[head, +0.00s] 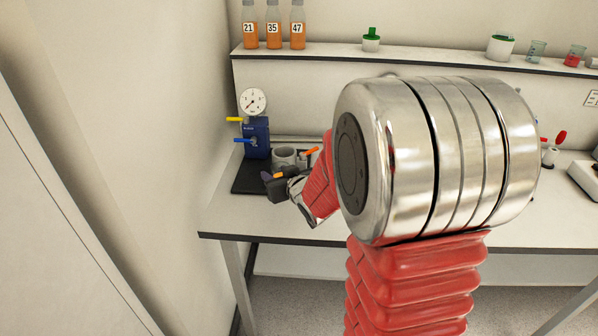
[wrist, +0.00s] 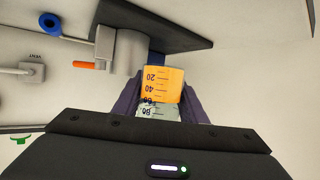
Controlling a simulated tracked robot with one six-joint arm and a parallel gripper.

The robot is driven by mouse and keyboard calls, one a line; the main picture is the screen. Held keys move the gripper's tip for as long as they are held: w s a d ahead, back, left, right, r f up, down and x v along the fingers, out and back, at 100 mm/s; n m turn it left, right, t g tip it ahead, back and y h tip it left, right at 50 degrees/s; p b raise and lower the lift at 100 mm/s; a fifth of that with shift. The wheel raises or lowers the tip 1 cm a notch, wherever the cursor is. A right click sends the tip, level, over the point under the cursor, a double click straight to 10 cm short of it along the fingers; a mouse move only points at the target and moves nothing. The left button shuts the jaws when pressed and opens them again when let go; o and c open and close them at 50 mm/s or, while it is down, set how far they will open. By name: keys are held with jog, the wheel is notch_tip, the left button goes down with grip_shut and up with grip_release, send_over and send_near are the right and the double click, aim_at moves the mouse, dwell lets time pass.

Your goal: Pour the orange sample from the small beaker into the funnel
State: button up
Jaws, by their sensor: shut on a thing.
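The small beaker (wrist: 161,86) is clear with a printed scale, and orange liquid fills its lower part. My gripper (wrist: 162,98) is shut on it, one dark finger at each side. The wrist picture is upside down, so the beaker stands about upright. In the head view my gripper (head: 272,184) is in front of a grey, open-topped round cup (head: 284,155) that looks like the funnel. This cup also shows in the wrist view (wrist: 131,50), up and left of the beaker and apart from it there. Its inside is hidden in the wrist view.
An orange lever (head: 312,150) is beside the cup. A blue block (head: 256,138) with a gauge (head: 253,101) and two levers stands to its left on a dark base (head: 247,183). Numbered orange bottles (head: 273,27) stand on the shelf above. My arm hides the middle of the bench.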

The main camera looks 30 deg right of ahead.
jog(key=shift+n+y, duration=0.4)
jog(key=shift+y, duration=0.1)
jog(key=a+f, duration=0.1)
jog(key=a, duration=0.4)
jog(key=w+a+f, duration=0.1)
jog(key=a, duration=0.3)
jog(key=w+a+f, duration=0.1)
jog(key=a, duration=0.4)
jog(key=shift+a+f, duration=0.15)
jog(key=shift+a, duration=0.4)
